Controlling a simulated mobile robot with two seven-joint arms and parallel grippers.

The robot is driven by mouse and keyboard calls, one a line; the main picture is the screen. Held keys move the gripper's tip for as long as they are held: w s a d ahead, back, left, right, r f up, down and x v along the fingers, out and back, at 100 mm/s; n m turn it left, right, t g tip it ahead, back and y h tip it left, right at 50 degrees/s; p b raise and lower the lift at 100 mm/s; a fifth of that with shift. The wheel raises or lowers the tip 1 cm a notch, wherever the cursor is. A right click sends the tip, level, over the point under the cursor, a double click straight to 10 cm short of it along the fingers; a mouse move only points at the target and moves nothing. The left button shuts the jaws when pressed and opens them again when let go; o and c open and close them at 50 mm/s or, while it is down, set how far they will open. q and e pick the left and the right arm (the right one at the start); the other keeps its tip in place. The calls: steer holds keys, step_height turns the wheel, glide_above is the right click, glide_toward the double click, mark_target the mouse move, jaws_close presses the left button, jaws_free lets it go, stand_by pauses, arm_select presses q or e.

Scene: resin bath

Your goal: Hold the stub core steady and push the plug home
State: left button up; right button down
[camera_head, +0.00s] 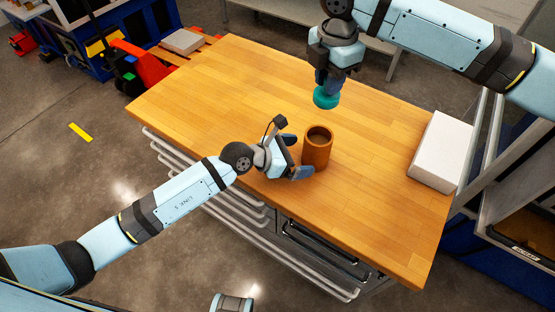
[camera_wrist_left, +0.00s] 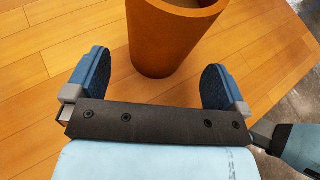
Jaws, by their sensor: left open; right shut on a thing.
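The stub core (camera_head: 316,152) is an orange-brown hollow cylinder standing upright on the wooden table, its open top facing up. The plug (camera_head: 326,97) is a teal round piece held in my right gripper (camera_head: 332,84), above the table and behind the core, apart from it. My left gripper (camera_head: 297,157) is open just left of the core. In the left wrist view the core (camera_wrist_left: 168,38) stands just beyond and between the two blue fingers of my left gripper (camera_wrist_left: 158,80), with gaps visible on both sides. The lower part of the plug is visible; its top is hidden by the right fingers.
The wooden table (camera_head: 220,80) is largely clear around the core. A white box (camera_head: 440,150) lies at its right end. Drawers with handles run along the table's front. A red pallet jack (camera_head: 150,68) stands beyond the left end, and a metal rack stands at the right.

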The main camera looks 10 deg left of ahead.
mark_target(304, 153)
arm_select(q)
steer(key=shift+w+d, duration=0.35)
steer(key=shift+d, duration=0.25)
steer(key=shift+w+d, duration=0.35)
steer(key=shift+d, duration=0.2)
steer(key=shift+w+d+f, duration=0.25)
steer(key=shift+w+d, duration=0.15)
steer(key=shift+d, duration=0.15)
steer(key=shift+c, duration=0.2)
steer(key=c, duration=0.9)
steer(key=o, duration=0.9)
steer(key=shift+o, duration=0.2)
steer(key=shift+c, duration=0.5)
steer(key=c, duration=0.7)
